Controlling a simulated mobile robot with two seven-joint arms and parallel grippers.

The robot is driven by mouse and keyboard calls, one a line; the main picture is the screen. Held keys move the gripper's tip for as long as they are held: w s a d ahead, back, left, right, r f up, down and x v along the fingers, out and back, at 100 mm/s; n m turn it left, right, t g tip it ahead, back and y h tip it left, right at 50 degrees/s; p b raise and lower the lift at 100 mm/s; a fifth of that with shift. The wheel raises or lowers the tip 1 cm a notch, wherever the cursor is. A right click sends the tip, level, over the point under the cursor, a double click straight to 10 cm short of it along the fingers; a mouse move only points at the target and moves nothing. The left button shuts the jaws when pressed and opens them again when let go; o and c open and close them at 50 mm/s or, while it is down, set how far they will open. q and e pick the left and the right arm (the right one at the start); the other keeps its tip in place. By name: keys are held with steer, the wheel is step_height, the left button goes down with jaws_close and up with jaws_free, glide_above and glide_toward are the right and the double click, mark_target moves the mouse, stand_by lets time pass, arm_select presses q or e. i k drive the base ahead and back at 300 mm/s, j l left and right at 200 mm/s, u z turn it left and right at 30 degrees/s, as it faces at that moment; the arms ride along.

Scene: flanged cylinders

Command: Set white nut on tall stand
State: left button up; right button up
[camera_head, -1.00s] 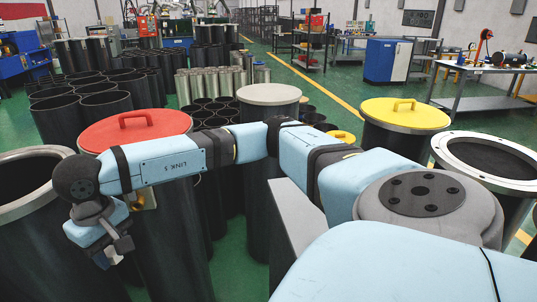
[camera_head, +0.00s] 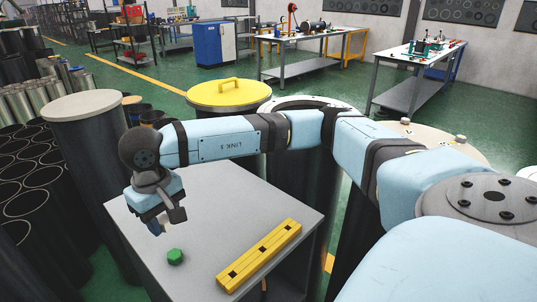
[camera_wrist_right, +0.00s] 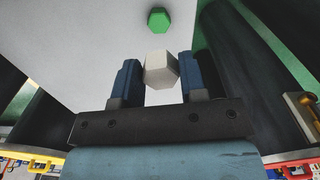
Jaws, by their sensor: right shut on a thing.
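My right gripper (camera_head: 163,222) hangs above the left part of a grey, flat-topped stand (camera_head: 205,200). In the right wrist view the white hexagonal nut (camera_wrist_right: 161,70) sits between the two blue fingers of my right gripper (camera_wrist_right: 158,74), which is shut on it. The nut is held above the pale stand top (camera_wrist_right: 110,40). In the head view the nut is small and mostly hidden by the gripper. I cannot tell whether this is the tall stand the task names. My left gripper is not in view.
A green nut (camera_head: 175,257) lies on the stand top, with a yellow bar with dark square holes (camera_head: 259,256) to its right. A cylinder with a pale lid (camera_head: 85,105) stands left, a yellow-lidded one (camera_head: 229,94) behind. Bare stand top lies around the green nut.

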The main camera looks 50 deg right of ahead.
mark_target(217, 232)
steer(key=j+z, duration=0.2)
steer(key=z, duration=0.3)
steer(key=k+j+z, duration=0.1)
steer(key=z, duration=0.4)
steer(key=k+j, duration=0.15)
steer(key=j, duration=0.2)
steer(key=i+j+u, duration=0.15)
steer(key=i, duration=0.4)
